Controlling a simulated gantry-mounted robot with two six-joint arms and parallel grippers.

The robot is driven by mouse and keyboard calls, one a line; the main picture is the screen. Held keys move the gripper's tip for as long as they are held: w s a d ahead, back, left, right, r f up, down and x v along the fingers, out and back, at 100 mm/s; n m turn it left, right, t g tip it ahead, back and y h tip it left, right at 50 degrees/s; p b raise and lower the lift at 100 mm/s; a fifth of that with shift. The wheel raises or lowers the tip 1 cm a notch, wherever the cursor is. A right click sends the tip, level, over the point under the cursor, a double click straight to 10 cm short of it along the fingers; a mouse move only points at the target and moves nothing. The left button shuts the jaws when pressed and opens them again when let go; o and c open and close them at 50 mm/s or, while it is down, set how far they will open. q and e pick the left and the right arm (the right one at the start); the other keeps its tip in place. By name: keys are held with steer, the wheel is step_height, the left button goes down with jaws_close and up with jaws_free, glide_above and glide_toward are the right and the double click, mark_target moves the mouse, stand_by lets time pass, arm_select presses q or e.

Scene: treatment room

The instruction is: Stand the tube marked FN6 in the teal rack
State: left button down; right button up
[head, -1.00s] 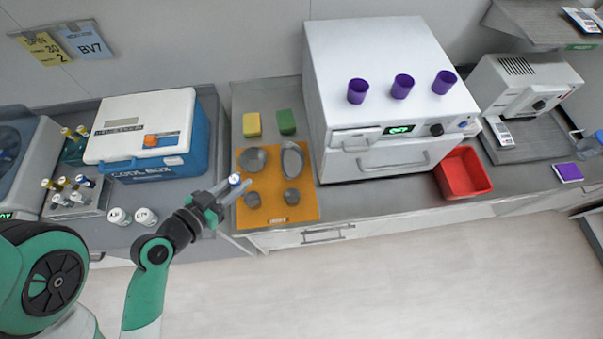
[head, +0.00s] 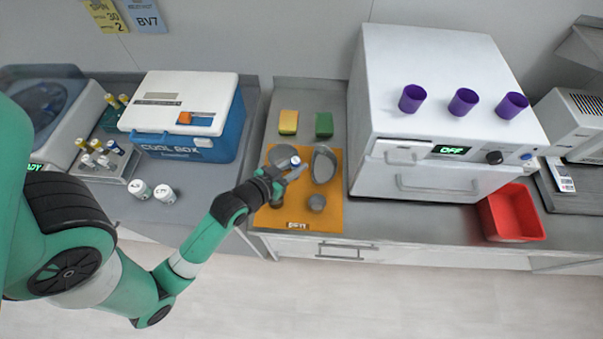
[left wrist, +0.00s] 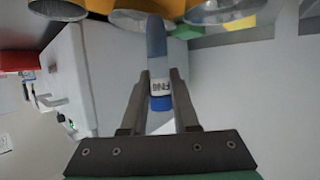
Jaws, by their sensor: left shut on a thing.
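My left gripper (head: 288,173) is shut on a tube (left wrist: 158,84) over the orange mat (head: 263,217). In the left wrist view the tube has a greyish-blue body, a blue cap and a white label reading FN and a last character that looks like 6. The cap end points toward the wrist. In the head view the teal rack (head: 110,124) stands at the far left beside the centrifuge, holding yellow-capped tubes and partly hidden by them. My right gripper is not in view.
A grey rack (head: 118,178) with several tubes stands in front of the teal rack. Two white-lidded jars (head: 152,191) and a blue cool box (head: 228,130) stand between there and the mat. Grey dishes (head: 324,168) lie on the mat. A white oven (head: 375,115) stands right.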

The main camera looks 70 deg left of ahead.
arm_select(q)
steer(key=shift+w+a+f, duration=0.15)
steer(key=shift+w+f, duration=0.35)
steer(key=shift+f, duration=0.3)
steer(key=shift+w+a+f+b, duration=0.15)
steer(key=shift+f+b, duration=0.1)
steer(key=shift+f, duration=0.4)
steer(key=shift+w+d+f+b, duration=0.1)
steer(key=shift+w+f+b, duration=0.15)
steer(key=shift+f, duration=0.4)
steer(key=shift+w+a+f+b, duration=0.1)
steer(key=shift+f+b, duration=0.2)
steer(key=shift+f, duration=0.35)
steer(key=shift+f, duration=0.1)
steer(key=c, duration=0.7)
jaws_free()
